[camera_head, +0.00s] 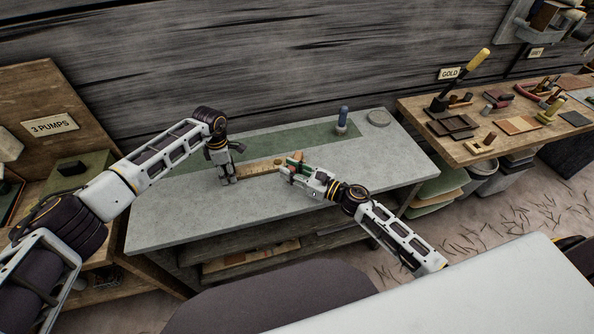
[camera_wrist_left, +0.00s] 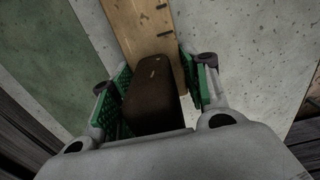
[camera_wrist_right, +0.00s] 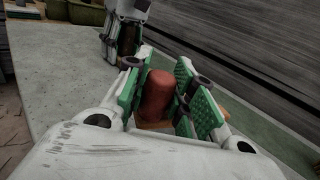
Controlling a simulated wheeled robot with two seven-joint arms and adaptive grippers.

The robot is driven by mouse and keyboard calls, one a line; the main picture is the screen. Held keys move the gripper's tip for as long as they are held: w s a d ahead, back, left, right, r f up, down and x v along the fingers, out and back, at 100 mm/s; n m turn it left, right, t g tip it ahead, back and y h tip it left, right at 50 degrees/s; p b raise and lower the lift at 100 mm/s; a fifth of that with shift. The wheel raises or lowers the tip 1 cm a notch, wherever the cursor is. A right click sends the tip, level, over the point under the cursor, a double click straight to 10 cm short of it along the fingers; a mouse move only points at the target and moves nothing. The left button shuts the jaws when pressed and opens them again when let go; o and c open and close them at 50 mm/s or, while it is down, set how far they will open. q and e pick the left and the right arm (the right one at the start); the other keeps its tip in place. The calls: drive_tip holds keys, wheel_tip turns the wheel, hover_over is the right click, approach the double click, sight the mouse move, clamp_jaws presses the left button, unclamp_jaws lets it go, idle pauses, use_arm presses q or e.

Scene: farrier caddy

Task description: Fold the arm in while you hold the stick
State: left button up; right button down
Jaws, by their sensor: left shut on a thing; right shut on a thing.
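My left gripper (camera_head: 228,179) points down over the grey bench and is shut on a dark brown block-like piece (camera_wrist_left: 152,82), seen between its green pads in the left wrist view. My right gripper (camera_head: 289,169) comes in from the right and is shut on a reddish-brown rounded stick-like piece (camera_wrist_right: 157,95), seen in the right wrist view. I cannot tell for sure which piece is the stick; their lower ends are hidden.
The grey bench (camera_head: 175,228) has a green strip (camera_head: 300,137) along its back. A blue-handled tool (camera_head: 342,118) and a round grey disc (camera_head: 379,118) stand at its right end. A wooden table (camera_head: 480,150) with tools is at right. The bench front is clear.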

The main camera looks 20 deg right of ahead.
drive_tip(key=shift+w+a, duration=0.1)
drive_tip(key=shift+a, duration=0.45)
drive_tip(key=c, duration=1.2)
unclamp_jaws()
drive_tip(key=shift+o, duration=0.2)
drive_tip(key=shift+d, duration=0.2)
drive_tip(key=shift+d, duration=0.1)
drive_tip(key=shift+v, duration=5.8)
